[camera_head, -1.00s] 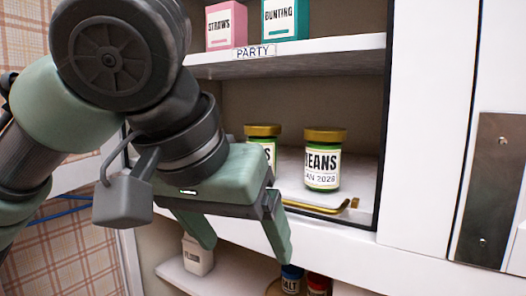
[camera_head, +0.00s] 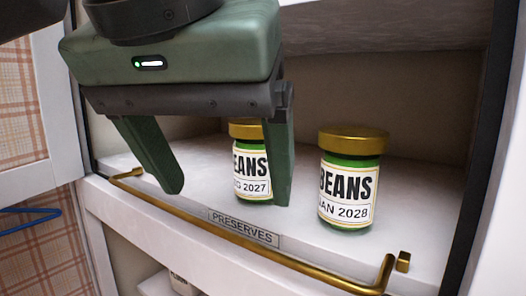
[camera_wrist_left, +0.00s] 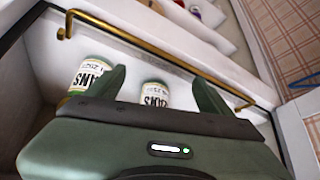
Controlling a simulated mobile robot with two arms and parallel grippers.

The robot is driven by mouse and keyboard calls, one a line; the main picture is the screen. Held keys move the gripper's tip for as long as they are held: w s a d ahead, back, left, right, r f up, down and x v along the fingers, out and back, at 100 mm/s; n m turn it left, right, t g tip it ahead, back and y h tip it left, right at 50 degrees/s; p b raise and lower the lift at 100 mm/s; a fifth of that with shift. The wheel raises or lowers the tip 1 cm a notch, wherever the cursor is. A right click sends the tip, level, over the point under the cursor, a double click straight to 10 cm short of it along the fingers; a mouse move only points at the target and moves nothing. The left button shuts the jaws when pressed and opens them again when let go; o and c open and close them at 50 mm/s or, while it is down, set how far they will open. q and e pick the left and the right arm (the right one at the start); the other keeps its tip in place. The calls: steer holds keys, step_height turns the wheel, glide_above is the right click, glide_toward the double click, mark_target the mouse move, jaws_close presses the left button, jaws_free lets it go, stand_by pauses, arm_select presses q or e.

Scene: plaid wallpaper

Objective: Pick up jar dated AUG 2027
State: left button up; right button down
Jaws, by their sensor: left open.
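A BEANS jar (camera_head: 251,178) with a gold lid and green band stands upright on the preserves shelf. Its partly covered date ends in "G 2027". My left gripper (camera_head: 225,195) is open and empty, its fingers pointing down in front of the shelf. Its right finger covers the right edge of this jar in the head view. In the left wrist view the jar (camera_wrist_left: 154,96) shows between the two fingers of the gripper (camera_wrist_left: 158,74); contact cannot be made out. A second BEANS jar (camera_head: 348,185), dated JAN 2028, stands to the right.
The cupboard's dark frame (camera_head: 483,150) bounds the right side. The shelf left of the 2027 jar is clear. A blue hanger (camera_head: 30,212) shows at left.

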mark_target(250, 133)
arm_select(q)
steer(key=w+p, duration=0.1)
steer(key=w, duration=0.1)
steer(key=w+d+p, duration=0.1)
steer(key=w, duration=0.1)
steer(key=w+p, duration=0.1)
steer(key=w, duration=0.1)
steer(key=shift+d+r+p, duration=0.3)
steer(key=shift+r, duration=0.05)
steer(key=w, duration=0.1)
steer(key=w+p, duration=0.1)
steer(key=w, duration=0.1)
steer(key=shift+w+d+f, duration=0.1)
steer(key=shift+w+d, duration=0.2)
steer(key=shift+d, duration=0.1)
steer(key=p+x, duration=0.2)
steer(key=x, duration=0.2)
steer(key=shift+w+f, duration=0.5)
steer(key=shift+f, duration=0.05)
steer(key=shift+s, duration=0.15)
steer(key=shift+c, duration=0.9)
steer(key=c, duration=1.5)
steer(key=shift+c, duration=0.3)
arm_select(e)
step_height(250, 133, up, 7)
steer(key=s, duration=0.2)
steer(key=shift+s, duration=0.4)
